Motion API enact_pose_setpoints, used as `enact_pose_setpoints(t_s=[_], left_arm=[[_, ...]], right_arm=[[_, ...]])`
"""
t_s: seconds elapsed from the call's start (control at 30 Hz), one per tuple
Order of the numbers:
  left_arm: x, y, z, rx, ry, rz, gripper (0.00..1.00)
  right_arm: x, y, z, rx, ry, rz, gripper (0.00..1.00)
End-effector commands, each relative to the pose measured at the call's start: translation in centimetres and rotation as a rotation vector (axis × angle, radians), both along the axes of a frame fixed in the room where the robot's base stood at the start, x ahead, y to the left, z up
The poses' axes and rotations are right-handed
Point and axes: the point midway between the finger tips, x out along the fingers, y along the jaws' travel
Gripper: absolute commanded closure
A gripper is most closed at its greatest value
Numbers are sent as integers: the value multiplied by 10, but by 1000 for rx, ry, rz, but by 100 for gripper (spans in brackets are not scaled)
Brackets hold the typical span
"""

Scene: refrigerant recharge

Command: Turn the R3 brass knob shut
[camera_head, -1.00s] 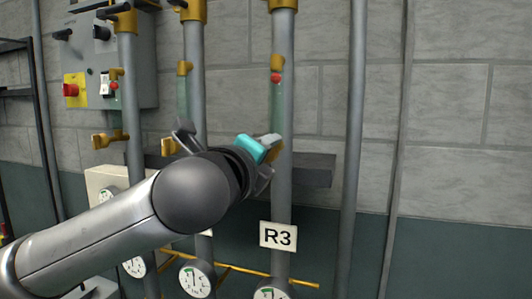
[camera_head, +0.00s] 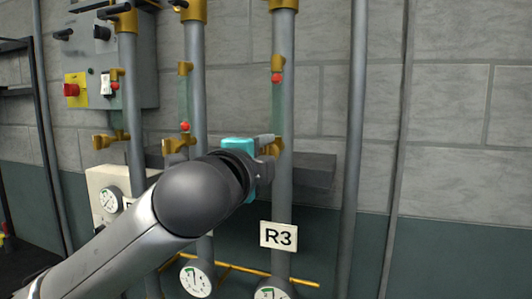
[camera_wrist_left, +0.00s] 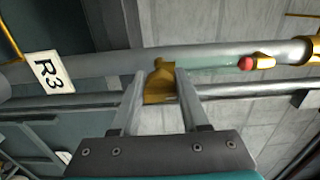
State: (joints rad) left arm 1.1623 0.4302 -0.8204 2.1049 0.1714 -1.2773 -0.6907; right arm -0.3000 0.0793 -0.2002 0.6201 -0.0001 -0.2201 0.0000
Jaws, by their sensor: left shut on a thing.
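The R3 brass knob (camera_head: 274,146) sits on the right-hand grey pipe, below a green sight tube with a red ball (camera_head: 277,77). The R3 label (camera_head: 278,236) is lower on that pipe. My left gripper (camera_head: 266,150), with a teal part, reaches the knob from the left and is shut on it. In the left wrist view the brass knob (camera_wrist_left: 160,83) lies between the two grey fingers of my left gripper (camera_wrist_left: 159,88). The fingers partly hide the knob in the head view. My right gripper is not in view.
Two similar pipes stand to the left, with brass knobs (camera_head: 178,146) and gauges (camera_head: 196,278). A grey control box (camera_head: 135,50) hangs at upper left. A dark ledge (camera_head: 318,170) runs behind the R3 pipe. A bare pipe (camera_head: 355,120) stands to its right.

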Motion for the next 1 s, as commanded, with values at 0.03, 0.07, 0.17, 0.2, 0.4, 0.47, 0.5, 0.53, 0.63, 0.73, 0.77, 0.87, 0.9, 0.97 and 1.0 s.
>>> enact_pose_setpoints(t_s=[0.03, 0.07, 0.17, 0.2, 0.4, 0.47, 0.5, 0.53, 0.63, 0.73, 0.77, 0.87, 0.9, 0.97, 1.0], left_arm=[[0, 0, 0, -5, 1, 1, 100], [0, 0, 0, -6, 1, 1, 100], [0, 0, 0, -7, 1, 1, 100], [0, 0, 0, -7, 1, 1, 100], [0, 0, 0, -6, 1, 1, 53], [0, 0, 0, -6, 1, 1, 46], [0, 0, 0, -6, 1, 1, 42], [0, 0, 0, -6, 1, 0, 39], [0, 0, 0, -5, 1, 0, 29], [0, 0, 0, -4, 1, 0, 29], [0, 0, 0, -4, 1, 0, 29], [0, 0, 0, -4, 0, 0, 29], [-1, 0, 0, -4, 0, 0, 29], [-3, 1, 0, -4, 0, 0, 29], [-6, 2, 0, -4, 0, 0, 29]], right_arm=[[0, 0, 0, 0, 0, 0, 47], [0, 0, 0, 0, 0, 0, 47], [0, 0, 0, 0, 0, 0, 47], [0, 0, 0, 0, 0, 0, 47], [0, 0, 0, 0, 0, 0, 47], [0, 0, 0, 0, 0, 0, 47], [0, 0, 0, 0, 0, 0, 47], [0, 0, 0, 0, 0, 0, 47], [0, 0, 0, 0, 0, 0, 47], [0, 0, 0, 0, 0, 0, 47], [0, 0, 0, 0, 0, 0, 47], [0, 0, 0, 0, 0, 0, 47], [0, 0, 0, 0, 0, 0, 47], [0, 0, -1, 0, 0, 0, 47], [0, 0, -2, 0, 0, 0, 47]])
